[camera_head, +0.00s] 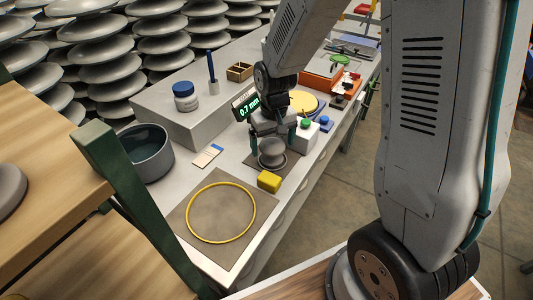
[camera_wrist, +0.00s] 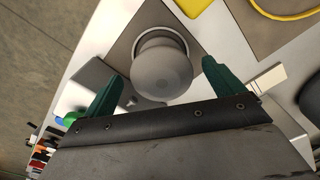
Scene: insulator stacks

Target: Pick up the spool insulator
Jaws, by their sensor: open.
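The spool insulator (camera_head: 272,154) is a grey, round, waisted piece standing upright on a small dark mat (camera_head: 254,161) on the bench. My gripper (camera_head: 273,142) is above and around it, with green fingers that look spread on either side. In the wrist view the spool insulator (camera_wrist: 162,70) lies ahead of and between the two green fingertips of my gripper (camera_wrist: 160,78). The fingers are open, with gaps at both sides. I cannot tell exactly how high the fingertips are against the spool.
A yellow block (camera_head: 269,181) sits close in front of the spool. A white box with a green button (camera_head: 305,134) stands close to its right. A yellow ring (camera_head: 187,226) lies on a larger mat at the front. A dark bowl (camera_head: 147,154) and a raised grey block (camera_head: 190,125) are left.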

